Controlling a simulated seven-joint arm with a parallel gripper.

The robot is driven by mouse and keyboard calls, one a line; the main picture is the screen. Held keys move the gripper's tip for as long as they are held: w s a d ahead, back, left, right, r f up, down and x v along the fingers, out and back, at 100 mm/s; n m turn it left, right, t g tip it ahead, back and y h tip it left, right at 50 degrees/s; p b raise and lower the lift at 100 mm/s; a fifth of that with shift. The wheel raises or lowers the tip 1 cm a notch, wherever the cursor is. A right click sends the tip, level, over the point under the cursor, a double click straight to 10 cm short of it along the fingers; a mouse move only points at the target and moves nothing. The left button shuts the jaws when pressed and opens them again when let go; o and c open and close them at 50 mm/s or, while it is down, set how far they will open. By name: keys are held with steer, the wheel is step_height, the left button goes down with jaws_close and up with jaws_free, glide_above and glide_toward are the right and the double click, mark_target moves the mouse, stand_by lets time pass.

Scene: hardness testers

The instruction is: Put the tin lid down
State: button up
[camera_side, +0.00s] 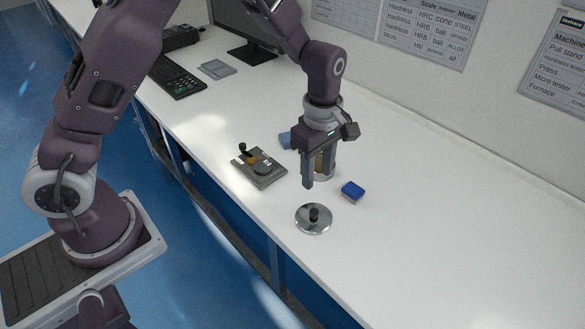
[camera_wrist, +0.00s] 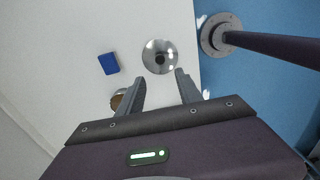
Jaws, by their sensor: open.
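The tin lid (camera_side: 313,220), a shiny round metal disc with a black knob, lies flat on the white bench near its front edge. In the wrist view the lid (camera_wrist: 160,58) shows whole, just beyond the fingertips and apart from them. My gripper (camera_side: 318,181) is open and empty above the bench, behind the lid in the side view; its two spread fingers show in the wrist view (camera_wrist: 160,76). A round tin (camera_side: 325,168) with a brownish look stands behind the fingers, partly hidden. In the wrist view the tin (camera_wrist: 117,98) is partly covered by the left finger.
A blue block (camera_side: 352,191) lies right of the tin. A grey plate device (camera_side: 262,172) with a black-knobbed lever stands to the left. A keyboard (camera_side: 176,77) and monitor are farther back. The bench to the right is clear.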

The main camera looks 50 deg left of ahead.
steer(key=s+a+r+m+t+h, duration=0.1)
steer(key=s+r+m, duration=0.25)
steer(key=r, duration=0.35)
steer(key=s+a+r+m+t, duration=0.1)
steer(key=s+r+m, duration=0.25)
steer(key=r, duration=0.45)
steer(key=s+a+r+m+t, duration=0.1)
steer(key=s+a+r+m, duration=0.1)
steer(key=s+m, duration=0.3)
steer(key=s+a+r+m+t+y, duration=0.1)
steer(key=s+m, duration=0.5)
steer(key=s, duration=0.6)
step_height(320, 180, up, 3)
steer(key=shift+s+a+f+t, duration=0.2)
steer(key=shift+a+t, duration=0.5)
steer(key=shift+t, duration=0.1)
